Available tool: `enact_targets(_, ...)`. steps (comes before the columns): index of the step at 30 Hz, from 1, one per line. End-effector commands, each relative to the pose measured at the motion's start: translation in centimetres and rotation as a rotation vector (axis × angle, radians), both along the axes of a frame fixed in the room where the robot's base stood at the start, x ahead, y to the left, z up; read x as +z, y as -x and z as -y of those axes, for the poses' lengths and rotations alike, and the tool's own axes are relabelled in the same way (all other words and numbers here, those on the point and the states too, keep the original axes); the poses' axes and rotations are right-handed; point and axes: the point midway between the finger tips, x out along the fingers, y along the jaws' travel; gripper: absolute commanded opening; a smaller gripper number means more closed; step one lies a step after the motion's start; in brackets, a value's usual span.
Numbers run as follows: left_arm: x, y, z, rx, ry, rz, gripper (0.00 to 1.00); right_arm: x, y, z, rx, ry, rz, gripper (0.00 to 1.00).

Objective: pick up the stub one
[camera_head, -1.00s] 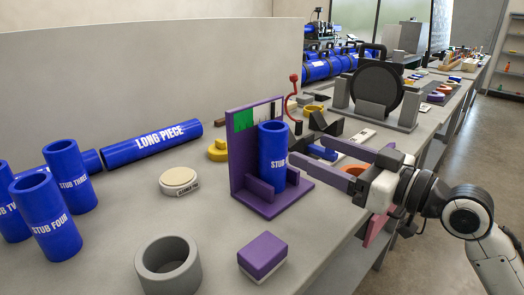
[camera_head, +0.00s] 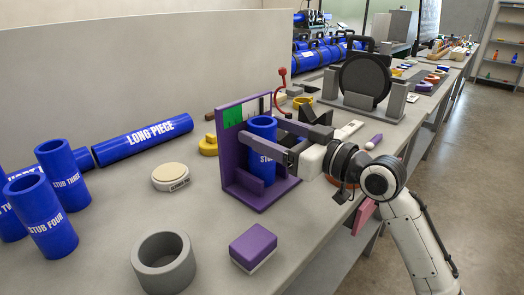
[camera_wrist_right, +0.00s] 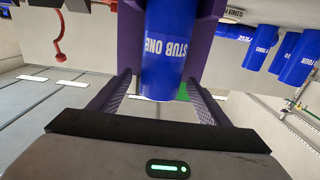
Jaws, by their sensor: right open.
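Stub one (camera_head: 262,160) is a blue tube standing upright in a purple holder (camera_head: 228,172) with a tall back plate and a low front ledge. Its upside-down label reads STUB ONE in the right wrist view (camera_wrist_right: 168,50). My right gripper (camera_head: 266,137) reaches in from the right with its fingers level with the upper part of the tube. One finger passes across the tube's near side. In the right wrist view the open fingers (camera_wrist_right: 158,88) lie on either side of the tube. I cannot tell whether they touch it. My left gripper is out of view.
A grey ring (camera_head: 163,262) and a purple block (camera_head: 253,247) are in front. A black disc on a grey stand (camera_head: 365,82) is behind.

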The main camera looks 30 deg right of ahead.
Motion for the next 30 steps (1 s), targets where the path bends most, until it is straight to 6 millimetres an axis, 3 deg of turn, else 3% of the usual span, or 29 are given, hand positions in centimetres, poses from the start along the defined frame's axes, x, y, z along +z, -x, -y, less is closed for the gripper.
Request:
enact_targets(3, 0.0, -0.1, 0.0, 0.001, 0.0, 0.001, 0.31, 0.0, 0.0, 0.0, 0.0, 0.0, 0.0, 0.67)
enact_targets(14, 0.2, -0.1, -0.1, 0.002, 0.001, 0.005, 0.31, 0.0, 0.1, 0.0, 0.0, 0.0, 0.0, 0.06)
enact_targets(23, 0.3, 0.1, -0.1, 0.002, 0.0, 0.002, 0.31, 0.4, 0.1, 0.0, 0.0, 0.0, 0.004, 0.06)
enact_targets(30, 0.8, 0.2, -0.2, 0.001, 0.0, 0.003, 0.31, 2.9, 0.1, 0.0, 0.0, 0.001, 0.008, 0.06)
